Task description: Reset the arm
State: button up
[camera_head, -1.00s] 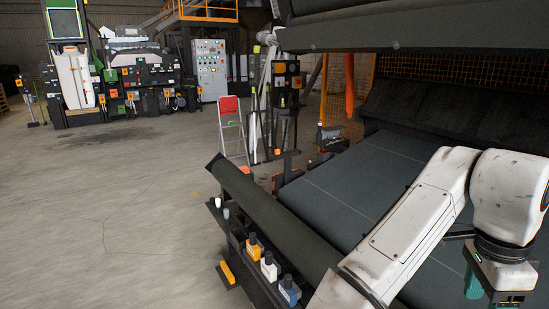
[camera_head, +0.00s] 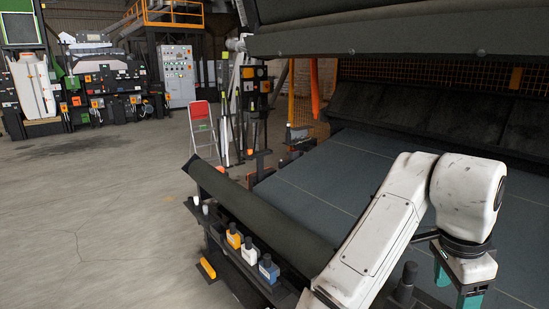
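My white arm (camera_head: 385,235) reaches from the bottom edge up and across the right side, then bends down at the wrist. My gripper (camera_head: 456,287) hangs at the lower right, pointing down over the dark belt (camera_head: 310,190). Its two teal fingers stand apart with nothing seen between them, and the bottom edge cuts off the nearer one. A dark bottle-like thing (camera_head: 404,286) stands left of the gripper, close to the forearm; I cannot tell exactly what it is.
A dark roller (camera_head: 255,210) edges the belt. Orange (camera_head: 234,236), white (camera_head: 250,248) and blue (camera_head: 268,267) capped bottles stand beside it. A stepladder (camera_head: 203,130), a control cabinet (camera_head: 179,75) and cluttered equipment (camera_head: 105,85) are behind. Open floor (camera_head: 90,210) lies left.

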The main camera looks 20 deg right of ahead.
jog(key=d+f+n+t+h, duration=0.3)
jog(key=d+f+n+h, duration=0.15)
jog(key=d+n, duration=0.2)
jog(key=a+f+n+t+y, duration=0.1)
jog(key=a+f+n+t, duration=0.3)
jog(key=f+n, duration=0.45)
jog(key=s+a+f+n+g+y, duration=0.1)
jog(key=s+a+f+n+y, duration=0.25)
jog(key=a+f, duration=0.35)
jog(key=s+a+f+n+g+y, duration=0.1)
jog(key=s+a+f+n+y, duration=0.3)
jog(key=a, duration=0.5)
jog(key=s+f+g, duration=0.2)
jog(key=s+f, duration=0.1)
jog(key=s, duration=0.2)
jog(key=s+d+f+m+g+h, duration=0.1)
jog(key=s+f, duration=0.2)
jog(key=s, duration=0.3)
jog(key=shift+s+d+f+g+h, duration=0.25)
jog(key=shift+f+g+h, duration=0.05)
jog(key=shift+f+g, duration=0.1)
